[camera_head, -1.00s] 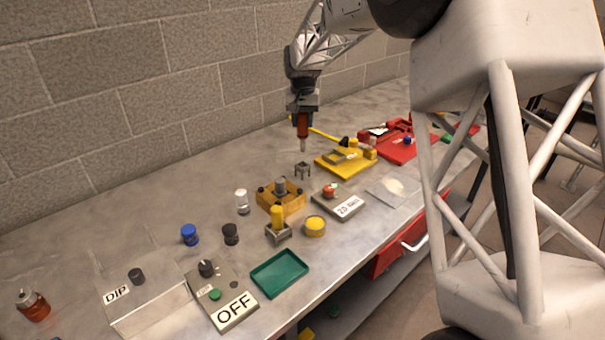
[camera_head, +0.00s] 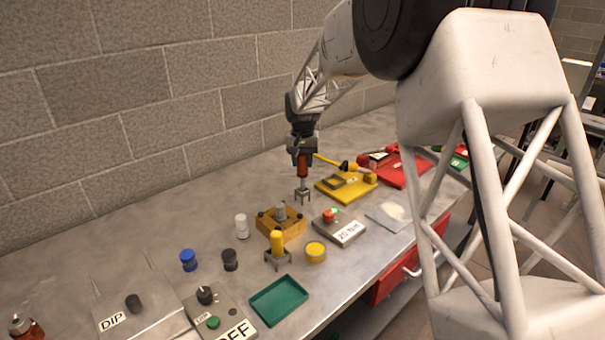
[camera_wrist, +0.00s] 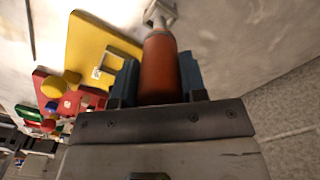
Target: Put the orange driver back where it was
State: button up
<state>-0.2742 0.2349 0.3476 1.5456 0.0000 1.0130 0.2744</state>
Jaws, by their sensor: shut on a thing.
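The orange driver (camera_head: 302,166) hangs upright from my gripper (camera_head: 302,156), which is shut on its handle. Its lower end is at the small grey stand (camera_head: 303,196) on the bench. In the wrist view the orange driver's handle (camera_wrist: 160,68) sits between the dark blue fingers of my gripper (camera_wrist: 158,80), and its grey tip reaches the light-coloured stand (camera_wrist: 160,12). I cannot tell how deep the tip sits in the stand. A second stand (camera_head: 278,258) nearer the front holds a yellow-handled driver (camera_head: 277,240).
A wooden block (camera_head: 281,228) with a grey cylinder stands in front of the grey stand. A yellow board (camera_head: 346,187) and red board (camera_head: 398,168) lie to the right. The bench behind left is clear.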

aim_at(303, 173)
jog(key=shift+f, duration=2.3)
jog(key=shift+f, duration=0.1)
jog(key=o, duration=0.9)
notch_tip(303, 173, up, 12)
jog(key=shift+r, duration=0.1)
